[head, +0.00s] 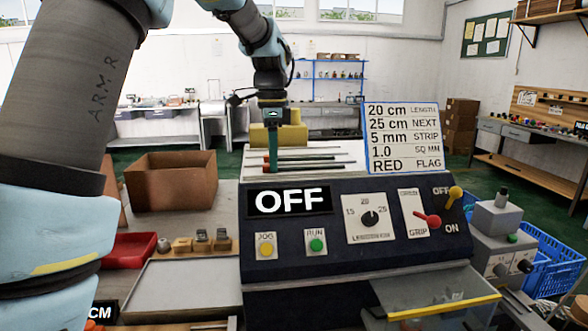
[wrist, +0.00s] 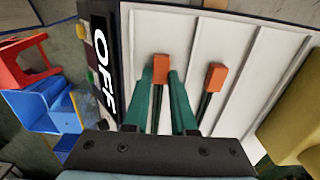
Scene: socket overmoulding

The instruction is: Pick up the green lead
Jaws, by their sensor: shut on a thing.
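My gripper (head: 272,166) points down over the white top of the machine in the head view. In the wrist view its two teal fingers (wrist: 160,98) are shut on a lead with an orange end block (wrist: 160,67). The held lead's thin stem looks dark greenish between the fingers, and its exact colour is hard to tell. A second lead (wrist: 215,77) with an orange end and dark green stem lies to the right, apart from the fingers. Several thin leads (head: 308,158) lie across the white top in the head view. I cannot tell whether the held lead is lifted.
The machine's dark panel has an OFF display (head: 290,201), a dial, buttons and levers. A yellow block (head: 292,135) stands behind the white top. A cardboard box (head: 171,181) and red tray (head: 131,250) are at left. A blue crate (head: 553,262) is at right.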

